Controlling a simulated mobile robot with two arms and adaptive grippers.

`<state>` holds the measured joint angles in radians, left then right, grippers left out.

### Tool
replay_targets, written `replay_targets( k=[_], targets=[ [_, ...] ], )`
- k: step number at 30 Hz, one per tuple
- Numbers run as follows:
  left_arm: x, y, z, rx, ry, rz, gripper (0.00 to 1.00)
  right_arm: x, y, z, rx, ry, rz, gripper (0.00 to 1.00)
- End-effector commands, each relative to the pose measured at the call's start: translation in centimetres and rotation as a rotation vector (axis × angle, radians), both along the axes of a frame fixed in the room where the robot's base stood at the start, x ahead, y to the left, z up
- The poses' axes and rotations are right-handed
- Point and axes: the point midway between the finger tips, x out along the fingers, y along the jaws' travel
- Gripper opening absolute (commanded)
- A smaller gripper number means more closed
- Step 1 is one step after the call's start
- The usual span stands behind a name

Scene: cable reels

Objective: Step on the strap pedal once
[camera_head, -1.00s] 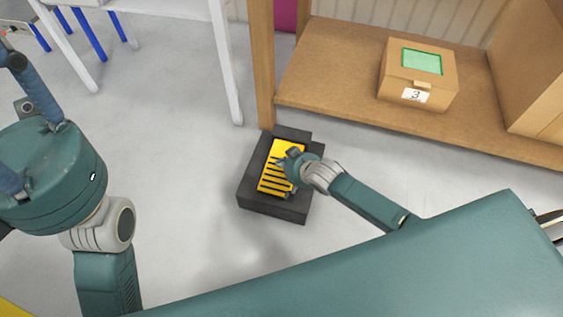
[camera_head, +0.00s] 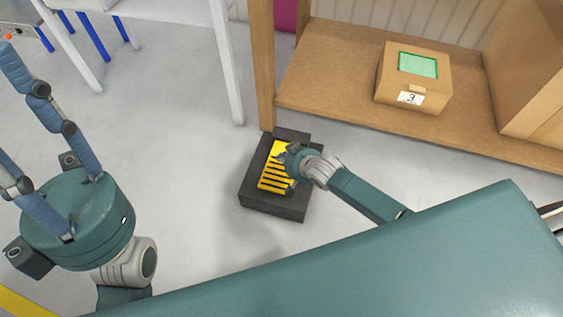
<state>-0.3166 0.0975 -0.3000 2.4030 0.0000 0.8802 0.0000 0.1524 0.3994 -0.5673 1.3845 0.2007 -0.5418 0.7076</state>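The strap pedal (camera_head: 270,180) is a yellow plate with dark stripes, set in a black block (camera_head: 268,205) on the grey floor beside a wooden post. My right gripper (camera_head: 284,164) is over the pedal's right side and covers part of the yellow plate. It looks very close to the plate, but I cannot tell whether it touches or presses it. Its fingers are too small and overlapped to tell open from shut. My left gripper (camera_head: 14,112) is large at the left edge, its blue fingers spread apart, with nothing seen between them; some finger parts run out of frame.
A cardboard box (camera_head: 437,98) with a green top panel and a label "3" sits on a wooden shelf (camera_head: 340,95) at the upper right. A wooden post (camera_head: 264,85) rises just behind the pedal. White table legs (camera_head: 227,70) stand upper left. Floor left of the pedal is clear.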

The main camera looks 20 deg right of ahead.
Motion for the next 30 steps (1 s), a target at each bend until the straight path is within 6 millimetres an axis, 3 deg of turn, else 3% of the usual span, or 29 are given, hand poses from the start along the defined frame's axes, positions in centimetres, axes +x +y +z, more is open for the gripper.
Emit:
replay_targets(
  k=[1,9,30],
  targets=[
    [-0.1,0.1,0.4,-0.001,0.024,-0.002,0.39,0.0,0.0,1.2,0.001,0.001,0.0,0.0],
    [-0.2,0.1,2.6,-0.003,0.019,-0.001,0.39,0.0,0.1,3.1,0.001,0.001,0.0,0.0],
    [-0.1,0.1,2.6,-0.002,0.02,-0.002,0.39,0.0,0.0,3.1,0.0,0.0,0.0,0.0]
  ],
)
